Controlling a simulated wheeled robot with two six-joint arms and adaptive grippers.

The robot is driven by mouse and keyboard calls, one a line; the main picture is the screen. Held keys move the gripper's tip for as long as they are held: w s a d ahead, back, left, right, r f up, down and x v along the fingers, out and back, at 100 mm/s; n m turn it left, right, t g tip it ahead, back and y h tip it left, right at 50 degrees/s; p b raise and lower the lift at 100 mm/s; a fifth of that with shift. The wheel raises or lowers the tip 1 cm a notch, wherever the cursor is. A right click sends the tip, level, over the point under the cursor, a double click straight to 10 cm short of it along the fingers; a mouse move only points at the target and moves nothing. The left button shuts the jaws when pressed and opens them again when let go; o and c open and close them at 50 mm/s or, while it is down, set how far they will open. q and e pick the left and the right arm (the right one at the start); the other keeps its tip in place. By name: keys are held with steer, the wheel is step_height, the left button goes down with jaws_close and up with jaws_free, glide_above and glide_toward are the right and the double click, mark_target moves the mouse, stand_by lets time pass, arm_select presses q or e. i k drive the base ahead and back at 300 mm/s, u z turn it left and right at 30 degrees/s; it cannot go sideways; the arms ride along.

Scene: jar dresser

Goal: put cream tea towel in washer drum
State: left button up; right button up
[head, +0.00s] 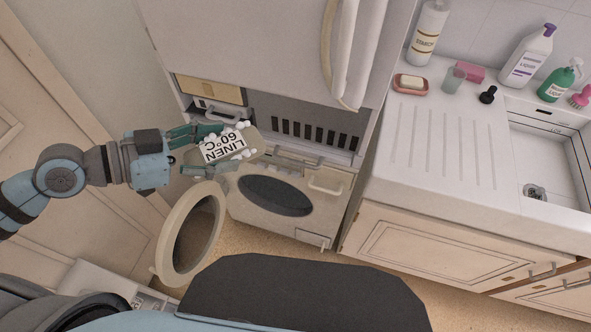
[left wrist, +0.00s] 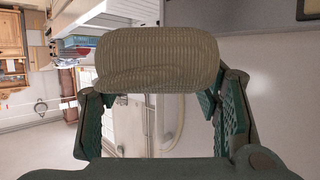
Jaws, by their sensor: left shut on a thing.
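My left gripper (head: 226,148) is shut on a beige, ribbed, rolled cloth, the cream tea towel (head: 252,141). In the left wrist view the towel (left wrist: 157,62) spans the space between the two fingers. In the head view a white tag reading "LINEN 60°C" (head: 223,149) and small white round things cover part of it. The towel is in the air, up and left of the washer's (head: 308,214) front opening in the picture. The dark round drum opening (head: 275,196) is uncovered. The round washer door (head: 165,245) stands open to the left. My right gripper is out of view.
A large white cabinet (head: 260,45) with a handle overhangs above the washer. A dark slotted recess (head: 300,128) lies behind. To the right is a counter (head: 440,150) with a sink, bottles and a soap dish (head: 410,84). Some floor (head: 235,243) shows before the washer.

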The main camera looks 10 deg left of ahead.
mark_target(275, 188)
steer(key=z, duration=1.1)
steer(key=k, duration=0.75)
steer(key=u, duration=0.9)
steer(key=i, duration=0.5)
steer(key=z, duration=0.05)
